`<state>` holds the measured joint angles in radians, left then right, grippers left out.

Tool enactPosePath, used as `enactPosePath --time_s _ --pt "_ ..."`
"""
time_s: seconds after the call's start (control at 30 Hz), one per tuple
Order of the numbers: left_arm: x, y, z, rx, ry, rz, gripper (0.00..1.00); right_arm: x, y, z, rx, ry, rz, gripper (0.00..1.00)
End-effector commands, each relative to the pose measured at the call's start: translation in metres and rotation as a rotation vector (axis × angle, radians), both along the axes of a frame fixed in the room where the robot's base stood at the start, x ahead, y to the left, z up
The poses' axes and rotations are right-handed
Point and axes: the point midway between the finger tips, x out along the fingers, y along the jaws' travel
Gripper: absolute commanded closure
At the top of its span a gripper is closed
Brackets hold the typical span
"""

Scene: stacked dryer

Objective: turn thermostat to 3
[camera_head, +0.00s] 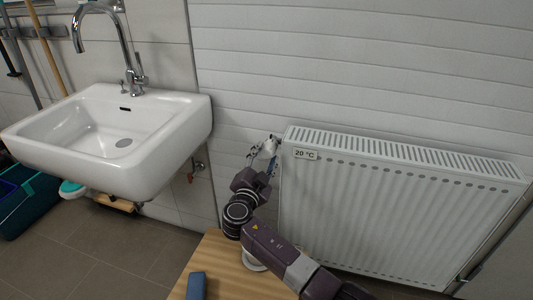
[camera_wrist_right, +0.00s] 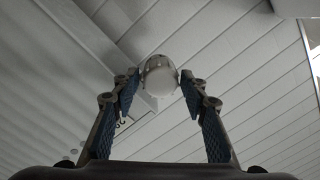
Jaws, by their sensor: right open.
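The thermostat knob (camera_wrist_right: 158,75) is a round white head in the right wrist view, with small dark marks around its upper part. In the head view it sits at the radiator's upper left corner, small and partly hidden by my right gripper (camera_head: 262,152). The white radiator (camera_head: 385,205) carries a "20 °C" label (camera_head: 306,154). In the right wrist view my right gripper (camera_wrist_right: 160,82) is open, with one blue-padded finger on each side of the knob. I cannot tell whether the fingertips touch it. The knob's set number is not readable. My left gripper is not in view.
A white sink (camera_head: 110,140) with a chrome tap (camera_head: 130,50) hangs on the wall at left. A wooden surface (camera_head: 222,262) with a blue item (camera_head: 196,286) is at bottom centre. A teal basket (camera_head: 28,198) stands under the sink. Some tiled floor is clear.

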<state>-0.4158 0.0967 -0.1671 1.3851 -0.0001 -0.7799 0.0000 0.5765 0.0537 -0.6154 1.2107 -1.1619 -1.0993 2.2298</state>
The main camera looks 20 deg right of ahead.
Motion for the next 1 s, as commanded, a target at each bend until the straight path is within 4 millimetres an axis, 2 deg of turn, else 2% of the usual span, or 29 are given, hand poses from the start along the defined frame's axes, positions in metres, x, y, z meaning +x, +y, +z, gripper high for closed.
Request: enactPosePath --time_s 0.17,0.47,0.77,1.0 --pt "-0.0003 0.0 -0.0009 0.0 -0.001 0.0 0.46 0.0109 -0.0071 -0.0002 0.0 0.002 0.0 0.6" --pt "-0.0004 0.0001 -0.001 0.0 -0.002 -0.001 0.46 0.0122 -0.008 -0.0007 0.001 0.001 0.0 0.6" --pt "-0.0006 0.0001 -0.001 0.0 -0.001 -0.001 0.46 0.012 -0.0079 -0.0009 0.001 0.002 -0.001 0.91" --pt "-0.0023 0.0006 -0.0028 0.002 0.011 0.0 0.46 0.0119 -0.0079 -0.002 -0.002 0.005 -0.001 0.91"
